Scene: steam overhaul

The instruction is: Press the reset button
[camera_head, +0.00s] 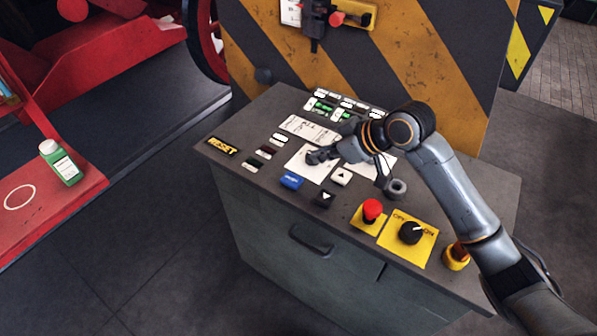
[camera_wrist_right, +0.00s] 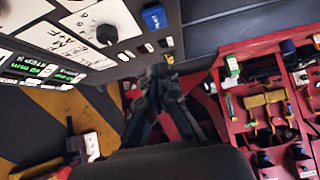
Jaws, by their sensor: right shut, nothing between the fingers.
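A grey control desk (camera_head: 240,160) stands in the middle of the head view. A blue button (camera_head: 291,181) with small white lettering sits on its top, and it also shows in the wrist view (camera_wrist_right: 155,17). A black plate (camera_head: 221,146) at the desk's left corner has yellow lettering that seems to read RESET. My right gripper (camera_head: 311,158) is shut and empty over the white sheets, a little behind and right of the blue button. Its closed fingertips show in the wrist view (camera_wrist_right: 161,74). Whether they touch the desk cannot be told. My left gripper is out of view.
Black and white arrow buttons (camera_head: 324,199), a red mushroom button (camera_head: 372,210) and a black rotary knob (camera_head: 411,232) sit near the front edge. A striped panel (camera_head: 400,60) rises behind. A green bottle (camera_head: 61,163) stands on a red surface at left.

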